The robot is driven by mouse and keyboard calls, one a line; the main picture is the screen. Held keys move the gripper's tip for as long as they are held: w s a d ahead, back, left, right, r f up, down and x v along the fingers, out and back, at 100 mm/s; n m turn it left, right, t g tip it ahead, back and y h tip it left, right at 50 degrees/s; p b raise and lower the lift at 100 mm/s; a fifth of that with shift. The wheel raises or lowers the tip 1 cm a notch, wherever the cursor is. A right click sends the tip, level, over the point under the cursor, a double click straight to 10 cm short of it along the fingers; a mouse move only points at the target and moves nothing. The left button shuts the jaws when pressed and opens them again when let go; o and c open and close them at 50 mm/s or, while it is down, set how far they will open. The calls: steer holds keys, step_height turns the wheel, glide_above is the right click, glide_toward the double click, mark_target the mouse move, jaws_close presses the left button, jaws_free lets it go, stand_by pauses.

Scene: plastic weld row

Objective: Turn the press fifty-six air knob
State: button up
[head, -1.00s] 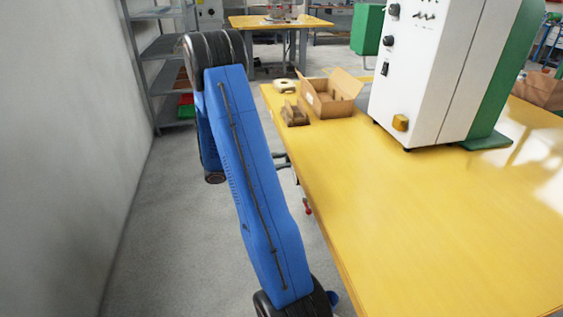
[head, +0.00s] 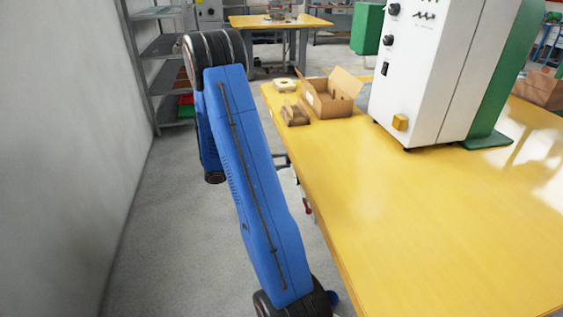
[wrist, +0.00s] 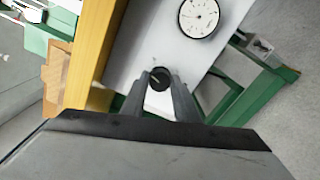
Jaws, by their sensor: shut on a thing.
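The air knob (wrist: 158,80) is a small round black knob with a pale pointer line. It sits on a light grey panel (wrist: 138,50) in the wrist view. My gripper (wrist: 160,77) has its two grey fingers on either side of the knob and is shut on it. A round white dial gauge (wrist: 199,17) is on the same panel, above and to the right of the knob. In the head view the knob cannot be made out, and my blue arm hangs beside the table's left edge.
The yellow table (head: 400,220) carries a white and green machine (head: 425,80), an open cardboard box (head: 332,98) and small brown parts (head: 295,114). Grey shelves (head: 160,50) stand at the back left. Bare floor (head: 180,235) lies between wall and table. Green frame bars (wrist: 245,100) flank the panel.

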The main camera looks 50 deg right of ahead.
steer(key=shift+m, duration=0.4)
steer(key=o, duration=1.1)
steer(key=shift+c, duration=0.2)
steer(key=v, duration=1.7)
steer(key=shift+a, duration=0.25)
steer(key=shift+w, duration=0.15)
